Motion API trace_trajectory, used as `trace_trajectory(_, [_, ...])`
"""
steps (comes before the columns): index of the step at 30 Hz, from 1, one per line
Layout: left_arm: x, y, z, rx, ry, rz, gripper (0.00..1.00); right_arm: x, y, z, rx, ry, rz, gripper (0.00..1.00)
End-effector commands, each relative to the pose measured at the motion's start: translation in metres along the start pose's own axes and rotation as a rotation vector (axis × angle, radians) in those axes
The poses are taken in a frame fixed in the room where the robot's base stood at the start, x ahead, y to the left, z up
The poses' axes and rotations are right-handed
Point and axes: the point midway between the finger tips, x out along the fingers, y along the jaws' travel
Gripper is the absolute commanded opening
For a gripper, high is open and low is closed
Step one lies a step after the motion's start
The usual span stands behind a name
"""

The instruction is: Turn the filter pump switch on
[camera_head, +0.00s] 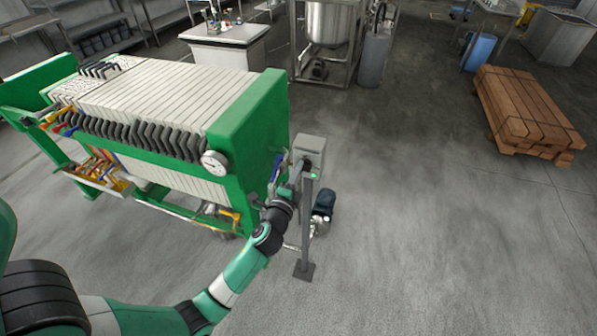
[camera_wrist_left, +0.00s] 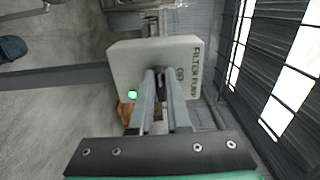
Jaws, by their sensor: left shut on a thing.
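The filter pump switch box (camera_head: 311,147) is a grey box on top of a thin post, beside the green filter press. In the left wrist view the box (camera_wrist_left: 126,62) carries the lettering "FILTER PUMP", on its side in the picture, and a bright green lamp (camera_wrist_left: 132,94). My left gripper (camera_head: 302,168) reaches the box. In the wrist view its two fingers (camera_wrist_left: 160,78) meet the box face and are shut on the switch, which they mostly hide. The switch's exact angle cannot be told. My right gripper is in neither view.
The green filter press (camera_head: 239,113), with a round gauge (camera_head: 214,163), stands close left of the post (camera_head: 306,228). A dark pump (camera_head: 324,201) sits on the floor behind the post. A wooden pallet stack (camera_head: 525,107) is far right. The floor between is clear.

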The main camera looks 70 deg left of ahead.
Motion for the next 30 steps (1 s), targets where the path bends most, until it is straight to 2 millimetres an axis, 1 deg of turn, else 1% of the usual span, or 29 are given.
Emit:
trace_trajectory(7, [0.0, -0.001, 0.0, -0.003, 0.0, -0.001, 0.0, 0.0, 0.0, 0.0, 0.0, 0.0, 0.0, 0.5])
trace_trajectory(8, [0.0, -0.001, 0.0, -0.003, 0.0, -0.001, 0.17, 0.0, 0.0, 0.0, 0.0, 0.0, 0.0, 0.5])
trace_trajectory(12, [0.0, 0.0, 0.0, -0.002, 0.0, 0.0, 0.42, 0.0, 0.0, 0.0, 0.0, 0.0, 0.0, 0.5])
trace_trajectory(13, [0.0, 0.0, 0.0, -0.002, 0.0, 0.0, 0.45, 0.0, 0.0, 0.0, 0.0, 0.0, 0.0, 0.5])
trace_trajectory(20, [0.0, 0.0, 0.0, -0.001, 0.0, 0.0, 0.45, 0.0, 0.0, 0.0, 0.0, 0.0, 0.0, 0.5])
trace_trajectory(23, [-0.003, 0.0, 0.0, -0.001, 0.001, 0.0, 0.45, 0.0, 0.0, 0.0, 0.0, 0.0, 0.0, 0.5])
trace_trajectory(26, [-0.016, 0.001, -0.001, -0.001, 0.003, 0.001, 0.45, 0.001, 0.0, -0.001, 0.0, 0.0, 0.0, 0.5])
trace_trajectory(29, [-0.037, 0.001, -0.001, 0.001, 0.003, 0.002, 0.45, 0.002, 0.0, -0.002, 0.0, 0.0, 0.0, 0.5])
trace_trajectory(30, [-0.047, 0.002, -0.001, 0.0, 0.005, 0.003, 0.45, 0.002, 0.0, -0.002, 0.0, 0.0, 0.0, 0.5])
